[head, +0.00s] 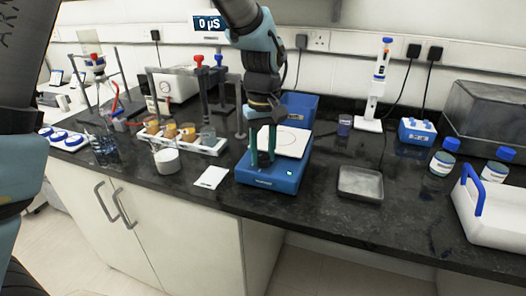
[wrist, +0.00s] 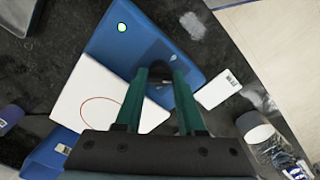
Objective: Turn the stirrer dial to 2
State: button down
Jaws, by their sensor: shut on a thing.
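The blue stirrer (head: 283,181) with a white square top plate (head: 291,142) stands near the front edge of the bench. Its blue body (wrist: 110,45) and white plate (wrist: 95,90) also show in the wrist view. My gripper (head: 263,163) points down at the front left of the stirrer. In the wrist view, its green fingers are closed on the dark dial (wrist: 160,73), which is mostly hidden between the fingertips. The dial's setting and any marks around it cannot be read. A small green light (head: 289,172) shows on the stirrer's front.
A rack with several beakers (head: 190,141) stands behind left. A blue box (head: 300,107) is behind the plate.

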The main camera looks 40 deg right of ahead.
jog(key=m, duration=0.4)
jog(key=shift+m, duration=0.3)
jog(key=m+p, duration=0.1)
jog(key=m, duration=0.3)
jog(key=shift+r+m, duration=0.1)
jog(key=shift+m, duration=0.2)
jog(key=m, duration=0.4)
jog(key=shift+p, duration=0.4)
jog(key=shift+m+p, duration=0.45)
jog(key=shift+m, duration=1.45)
jog(key=c, duration=0.8)
grip_release()
